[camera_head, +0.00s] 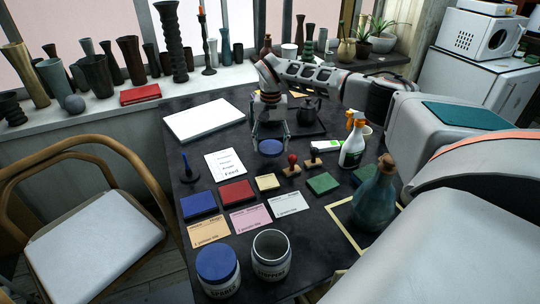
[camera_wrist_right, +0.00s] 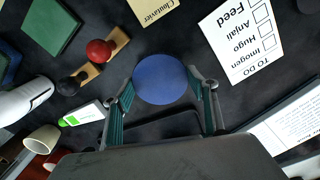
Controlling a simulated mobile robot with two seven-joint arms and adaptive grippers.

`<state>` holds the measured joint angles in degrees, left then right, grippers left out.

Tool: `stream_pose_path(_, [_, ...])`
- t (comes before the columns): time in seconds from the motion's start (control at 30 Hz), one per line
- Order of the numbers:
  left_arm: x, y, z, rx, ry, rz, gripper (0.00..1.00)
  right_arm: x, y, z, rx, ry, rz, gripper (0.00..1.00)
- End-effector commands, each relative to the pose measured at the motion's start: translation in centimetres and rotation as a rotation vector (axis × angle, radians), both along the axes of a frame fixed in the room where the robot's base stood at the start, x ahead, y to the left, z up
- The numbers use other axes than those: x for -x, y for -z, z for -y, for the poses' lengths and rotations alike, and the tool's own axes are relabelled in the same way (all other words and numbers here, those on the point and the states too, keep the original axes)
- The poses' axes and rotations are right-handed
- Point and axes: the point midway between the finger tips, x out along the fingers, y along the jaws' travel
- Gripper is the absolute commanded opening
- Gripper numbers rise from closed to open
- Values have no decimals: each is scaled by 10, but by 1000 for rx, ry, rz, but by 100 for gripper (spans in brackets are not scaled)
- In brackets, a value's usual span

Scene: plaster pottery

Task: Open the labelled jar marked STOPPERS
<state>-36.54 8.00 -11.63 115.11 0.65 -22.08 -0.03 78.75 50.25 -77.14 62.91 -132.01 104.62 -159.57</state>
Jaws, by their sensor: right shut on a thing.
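The white jar marked STOPPERS (camera_head: 270,258) stands upright and uncovered at the table's front edge, its round mouth facing up. My right gripper (camera_head: 270,145) is shut on a round blue lid (camera_head: 271,148), far behind the jar near the middle of the table. In the right wrist view the blue lid (camera_wrist_right: 165,79) sits between the two fingertips (camera_wrist_right: 166,88). I cannot tell exactly how high it is above the table. A second white jar (camera_head: 218,280) stands left of the STOPPERS jar with a blue lid on it. My left gripper is not in view.
Blue, red and green pads and paper cards (camera_head: 250,217) lie behind the jars. A teal corked bottle (camera_head: 375,200) stands right of them. A chair (camera_head: 95,230) is at left.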

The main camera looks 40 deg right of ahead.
Motion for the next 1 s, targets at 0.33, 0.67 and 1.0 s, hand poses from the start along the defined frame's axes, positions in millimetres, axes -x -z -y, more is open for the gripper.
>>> stream_pose_path(0.33, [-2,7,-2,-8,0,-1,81,1,39,-1,0,-1,-3,32])
stream_pose_path(0.67, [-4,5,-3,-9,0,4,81,0,44,0,0,0,1,32])
stream_pose_path(1.0, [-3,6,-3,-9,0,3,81,0,47,0,0,0,1,75])
